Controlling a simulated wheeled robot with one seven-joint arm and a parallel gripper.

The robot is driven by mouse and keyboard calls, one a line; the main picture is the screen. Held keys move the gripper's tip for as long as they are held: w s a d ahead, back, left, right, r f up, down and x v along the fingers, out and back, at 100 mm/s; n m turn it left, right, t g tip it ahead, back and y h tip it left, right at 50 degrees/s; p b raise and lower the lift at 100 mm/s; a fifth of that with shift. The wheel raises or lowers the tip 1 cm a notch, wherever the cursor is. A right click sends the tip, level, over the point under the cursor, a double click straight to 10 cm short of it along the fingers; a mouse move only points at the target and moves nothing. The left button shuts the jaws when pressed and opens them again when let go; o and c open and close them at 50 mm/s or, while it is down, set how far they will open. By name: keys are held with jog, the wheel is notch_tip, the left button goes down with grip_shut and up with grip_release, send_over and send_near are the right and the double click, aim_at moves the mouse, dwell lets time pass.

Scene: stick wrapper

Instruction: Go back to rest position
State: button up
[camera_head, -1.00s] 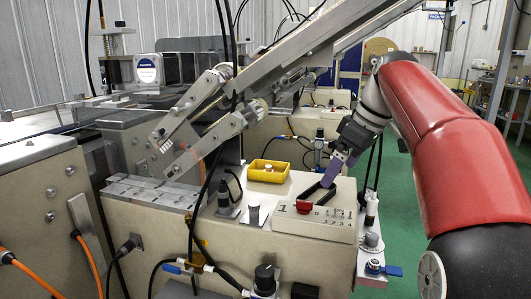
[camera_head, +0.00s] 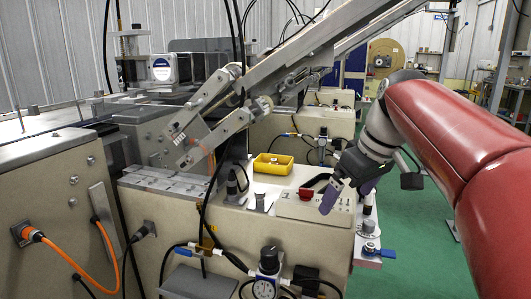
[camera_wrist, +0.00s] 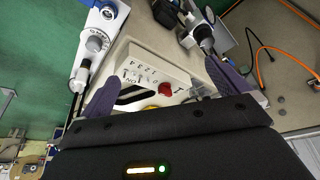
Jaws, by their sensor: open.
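My gripper (camera_head: 347,196) is at the right in the head view, above the front right of the beige control box (camera_head: 290,210). Its purple fingers are spread apart, with nothing seen between them. In the wrist view the two purple fingers stand apart at either side of the box (camera_wrist: 150,63), so the gripper (camera_wrist: 165,88) is open. The box has printed numbers, small switches and a red button (camera_wrist: 164,88), which also shows in the head view (camera_head: 306,194). My gripper appears clear of the box.
A yellow tray (camera_head: 273,173) stands behind the box on the beige machine. Metal bars (camera_head: 215,137) and black cables hang over the machine at the left. Green floor (camera_head: 400,240) is open at the right.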

jog(key=s+f+m+t+h, duration=0.2)
jog(key=s+f+m, duration=0.4)
jog(key=s+f, duration=1.1)
jog(key=shift+s+a+f+m, duration=0.35)
jog(key=shift+s+m, duration=0.05)
jog(key=shift+s, duration=0.45)
